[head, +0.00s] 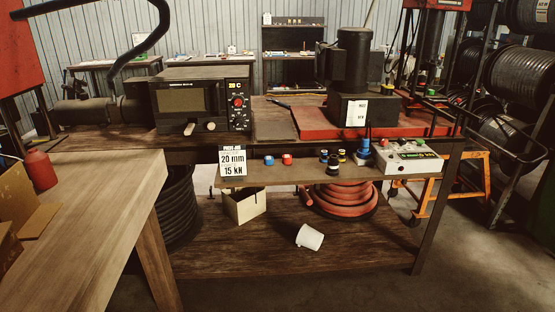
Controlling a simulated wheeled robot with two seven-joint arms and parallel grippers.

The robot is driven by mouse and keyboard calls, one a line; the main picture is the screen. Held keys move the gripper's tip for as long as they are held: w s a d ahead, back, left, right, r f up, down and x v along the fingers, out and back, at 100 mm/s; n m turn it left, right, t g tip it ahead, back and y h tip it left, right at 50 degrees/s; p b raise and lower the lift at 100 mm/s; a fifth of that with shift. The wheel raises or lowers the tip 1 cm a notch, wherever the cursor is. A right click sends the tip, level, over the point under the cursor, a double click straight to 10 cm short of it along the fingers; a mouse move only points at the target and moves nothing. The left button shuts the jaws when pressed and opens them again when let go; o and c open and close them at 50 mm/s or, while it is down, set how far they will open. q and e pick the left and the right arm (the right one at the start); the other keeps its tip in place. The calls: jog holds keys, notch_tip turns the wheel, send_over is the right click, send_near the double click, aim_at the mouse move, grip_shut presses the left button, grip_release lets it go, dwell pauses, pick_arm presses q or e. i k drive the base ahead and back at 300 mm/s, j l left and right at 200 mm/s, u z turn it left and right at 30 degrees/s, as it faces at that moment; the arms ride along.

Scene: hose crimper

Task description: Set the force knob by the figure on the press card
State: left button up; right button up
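The press card (232,162) stands upright at the left end of the narrow wooden shelf and reads "20 mm" and "15 kN". A pale control box (410,157) sits at the shelf's right end, with a small display, a red button and green marks. Its knobs are too small to read, and I cannot tell which one is the force knob. A black press-like machine (352,60) stands on the red base behind, with a white label (356,112) too small to read fully. Neither of my grippers is in view.
An oven-like unit (203,100) with a "20 C" sign stands on the bench. Small blue, red and black fittings (334,164) sit on the shelf. Below are an open carton (245,204), a tipped white cup (310,237) and coiled red hose (345,200). A wooden table (80,200) fills the left foreground.

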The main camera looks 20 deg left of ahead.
aim_at(401, 141)
jog(key=i+l, duration=0.75)
jog(key=l, duration=0.15)
jog(key=i+l, duration=0.75)
jog(key=l, duration=0.15)
